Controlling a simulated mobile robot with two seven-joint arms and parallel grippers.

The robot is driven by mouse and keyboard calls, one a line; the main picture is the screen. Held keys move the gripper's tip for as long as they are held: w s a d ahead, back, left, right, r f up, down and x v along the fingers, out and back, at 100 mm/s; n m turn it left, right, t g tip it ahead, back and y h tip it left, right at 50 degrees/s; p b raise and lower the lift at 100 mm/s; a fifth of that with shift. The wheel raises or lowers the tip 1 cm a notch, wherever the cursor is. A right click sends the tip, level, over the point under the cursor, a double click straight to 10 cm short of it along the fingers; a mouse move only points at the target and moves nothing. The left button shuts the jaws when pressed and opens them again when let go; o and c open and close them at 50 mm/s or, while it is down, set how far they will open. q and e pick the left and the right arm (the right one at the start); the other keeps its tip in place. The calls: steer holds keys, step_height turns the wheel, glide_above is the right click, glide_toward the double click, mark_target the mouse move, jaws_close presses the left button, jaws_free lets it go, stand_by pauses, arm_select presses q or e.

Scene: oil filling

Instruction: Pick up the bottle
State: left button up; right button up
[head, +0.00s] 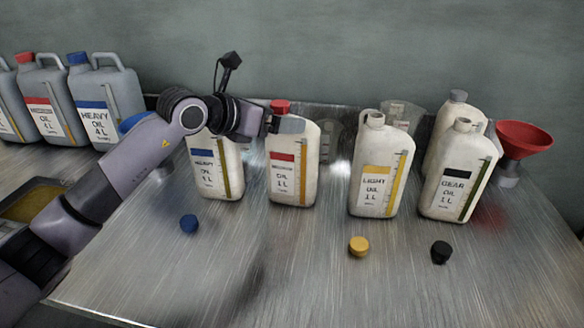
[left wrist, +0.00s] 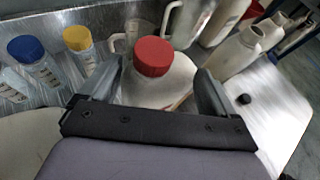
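A white one-litre bottle (head: 292,165) with a red label and a red cap (head: 280,106) stands upright on the metal table. In the left wrist view the same bottle (left wrist: 160,92) is between the fingers of my left gripper (left wrist: 157,86). My left gripper (head: 287,123) is at the bottle's upper part, just below the cap, with its fingers apart on either side. Whether the fingers touch the bottle is unclear. The bottle's lower part is hidden in the wrist view. My right gripper is not in view.
White bottles labelled heavy (head: 215,165), light (head: 382,165) and gear oil (head: 460,170) stand alongside. Loose blue (head: 188,224), yellow (head: 358,246) and black (head: 440,252) caps lie in front. A red funnel (head: 523,138) is at right. Grey canisters (head: 108,100) stand at left. The table's front is mostly clear.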

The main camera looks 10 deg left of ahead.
arm_select(q)
steer(key=shift+f, duration=0.2)
jaws_close()
steer(key=shift+r, duration=0.15)
